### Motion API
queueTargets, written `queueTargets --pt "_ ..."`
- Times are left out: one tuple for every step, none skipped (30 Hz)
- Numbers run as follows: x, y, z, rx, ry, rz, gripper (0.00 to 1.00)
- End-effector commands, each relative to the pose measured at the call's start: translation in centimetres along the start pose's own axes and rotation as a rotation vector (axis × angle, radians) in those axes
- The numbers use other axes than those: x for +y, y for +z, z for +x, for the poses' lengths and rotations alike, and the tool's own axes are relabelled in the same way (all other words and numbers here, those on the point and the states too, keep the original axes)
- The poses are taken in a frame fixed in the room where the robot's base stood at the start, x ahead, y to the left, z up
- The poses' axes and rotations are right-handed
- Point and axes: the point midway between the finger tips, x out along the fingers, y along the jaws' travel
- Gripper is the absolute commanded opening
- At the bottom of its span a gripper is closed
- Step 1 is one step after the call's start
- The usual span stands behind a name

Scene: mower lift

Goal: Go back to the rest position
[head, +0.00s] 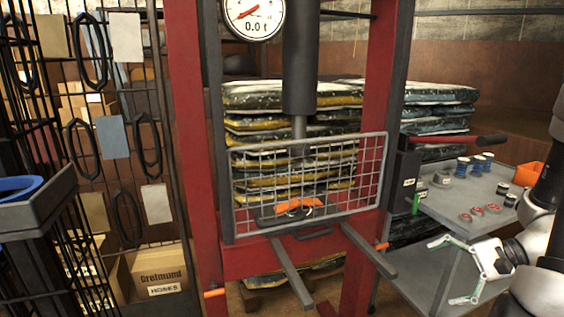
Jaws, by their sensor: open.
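My gripper (442,272) is at the lower right, its two pale fingers spread apart with nothing between them. It is in front of the grey trolley (440,213) and right of the red press frame (194,150). My dark and white arm comes in from the right edge. An orange part (297,206) shows behind the closed-looking mesh guard (310,185) of the press; the mesh partly hides it.
The trolley top holds several small cylinders (470,165), red-topped parts (478,211) and an orange bin (528,174). Two grey bars (368,250) stick out below the guard. A black rack (85,150) stands left.

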Motion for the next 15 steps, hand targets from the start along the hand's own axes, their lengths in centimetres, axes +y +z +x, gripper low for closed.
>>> queueTargets --pt "0.5 1.8 -0.8 0.006 0.105 -0.036 1.0" --pt "1.0 2.7 -1.4 0.015 0.171 -0.056 1.0" --pt "1.6 3.8 -2.2 0.029 0.258 -0.086 1.0" --pt "2.0 4.5 -2.9 0.046 0.321 -0.112 1.0" --pt "2.3 5.2 -3.6 0.064 0.382 -0.14 1.0" --pt "2.5 6.0 -4.6 0.094 0.458 -0.184 1.0" --pt "2.6 6.6 -5.4 0.118 0.511 -0.217 1.0" --pt "2.6 7.0 -6.2 0.146 0.561 -0.254 1.0" --pt "2.5 7.7 -7.2 0.181 0.623 -0.306 1.0" --pt "2.4 8.1 -7.9 0.211 0.665 -0.347 1.0" --pt "2.1 8.6 -8.6 0.241 0.705 -0.391 1.0" --pt "1.7 9.2 -9.6 0.281 0.753 -0.453 1.0" --pt "1.3 9.6 -10.2 0.311 0.785 -0.501 1.0" --pt "0.9 10.1 -10.8 0.34 0.814 -0.552 1.0" --pt "0.3 10.8 -11.5 0.379 0.849 -0.623 1.0"
